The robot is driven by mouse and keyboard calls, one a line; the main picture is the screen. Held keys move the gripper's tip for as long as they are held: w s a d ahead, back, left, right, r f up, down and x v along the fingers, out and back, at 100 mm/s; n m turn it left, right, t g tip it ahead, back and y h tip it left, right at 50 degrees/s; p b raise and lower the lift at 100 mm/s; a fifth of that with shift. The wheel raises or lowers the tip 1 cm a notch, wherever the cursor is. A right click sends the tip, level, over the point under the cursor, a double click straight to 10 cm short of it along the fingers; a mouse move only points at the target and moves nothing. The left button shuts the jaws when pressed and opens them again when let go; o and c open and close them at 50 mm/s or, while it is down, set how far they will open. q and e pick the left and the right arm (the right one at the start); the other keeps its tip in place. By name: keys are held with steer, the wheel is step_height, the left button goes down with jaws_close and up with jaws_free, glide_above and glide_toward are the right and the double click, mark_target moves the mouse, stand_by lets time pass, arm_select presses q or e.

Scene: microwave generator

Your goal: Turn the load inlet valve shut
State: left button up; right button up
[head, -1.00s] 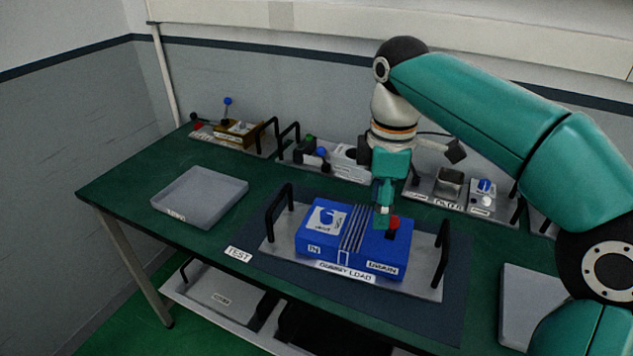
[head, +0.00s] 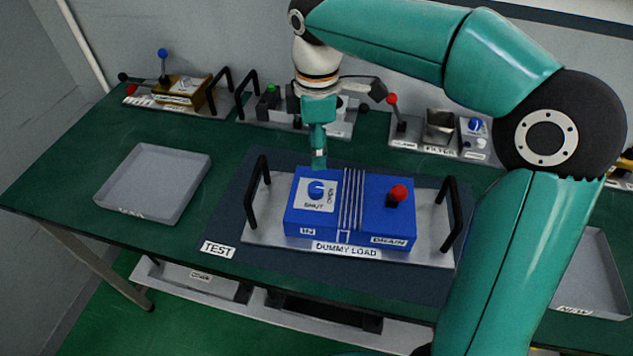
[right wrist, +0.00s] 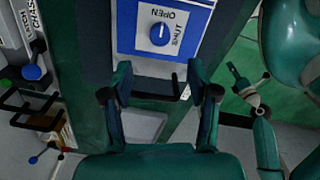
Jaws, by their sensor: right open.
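The dummy load (head: 370,214) is a blue box on a metal plate with black handles. Its inlet valve is a round blue knob (head: 316,189) on a white OPEN/SHUT label, at the box's left end. The knob also shows in the right wrist view (right wrist: 162,34), with a white pointer line; I cannot tell which word it marks. My right gripper (head: 319,162) points down just behind the knob, apart from it. In the right wrist view its fingers (right wrist: 158,78) are spread and empty. My left gripper (right wrist: 240,88) shows small at the right of that view, its opening unclear.
A red-topped drain control (head: 397,194) stands on the box's right end. Black handles (head: 259,192) rise at both plate ends. Grey trays (head: 155,182) lie left and right. Other panels with levers line the table's back.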

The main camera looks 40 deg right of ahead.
mark_target(317, 187)
step_height(317, 187, down, 10)
steer(key=shift+f, duration=0.25)
jaws_close()
stand_by(0.4)
